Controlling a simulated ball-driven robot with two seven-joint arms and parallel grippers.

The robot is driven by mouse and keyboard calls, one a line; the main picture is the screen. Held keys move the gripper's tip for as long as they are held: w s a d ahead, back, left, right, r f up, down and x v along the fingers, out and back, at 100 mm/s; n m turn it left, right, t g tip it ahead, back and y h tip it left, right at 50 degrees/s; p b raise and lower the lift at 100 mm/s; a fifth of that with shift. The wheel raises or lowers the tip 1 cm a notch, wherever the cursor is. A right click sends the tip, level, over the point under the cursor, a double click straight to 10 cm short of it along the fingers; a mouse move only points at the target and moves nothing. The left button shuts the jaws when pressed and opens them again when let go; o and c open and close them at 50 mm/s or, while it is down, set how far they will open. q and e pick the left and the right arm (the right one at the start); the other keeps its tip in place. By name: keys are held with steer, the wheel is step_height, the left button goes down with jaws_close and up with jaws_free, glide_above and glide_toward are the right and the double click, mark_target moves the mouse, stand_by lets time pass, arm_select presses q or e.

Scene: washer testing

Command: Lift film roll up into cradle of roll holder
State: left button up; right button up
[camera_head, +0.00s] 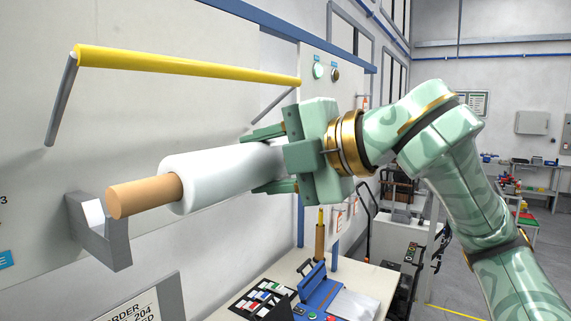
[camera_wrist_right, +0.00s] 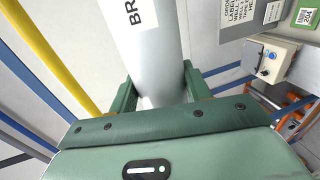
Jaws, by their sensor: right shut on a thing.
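The film roll (camera_head: 215,175) is a white cylinder with a tan core (camera_head: 145,195) sticking out at its left end. My right gripper (camera_head: 251,164) is shut on the roll near its right end and holds it up, slightly tilted, with the left end lower in the picture. In the right wrist view the roll (camera_wrist_right: 150,45), with a label reading "BR", runs up from between the green fingers (camera_wrist_right: 160,90). The roll holder's grey cradle bracket (camera_head: 114,246) is on the wall, just below and behind the core's left end; contact cannot be told. The holder's other end is hidden.
A yellow bar (camera_head: 190,66) on grey arms juts from the wall above the roll. Below right, a bench (camera_head: 355,285) carries a blue device and small coloured parts. A sign (camera_head: 140,305) stands at lower left. Open floor lies at right.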

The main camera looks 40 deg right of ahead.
steer(key=shift+w+a, duration=0.35)
steer(key=shift+w, duration=0.5)
steer(key=f+b+x, duration=0.1)
steer(key=b+x, duration=0.3)
steer(key=x, duration=0.3)
steer(key=shift+f, duration=0.45)
steer(key=shift+w, duration=0.15)
steer(key=o, duration=1.4)
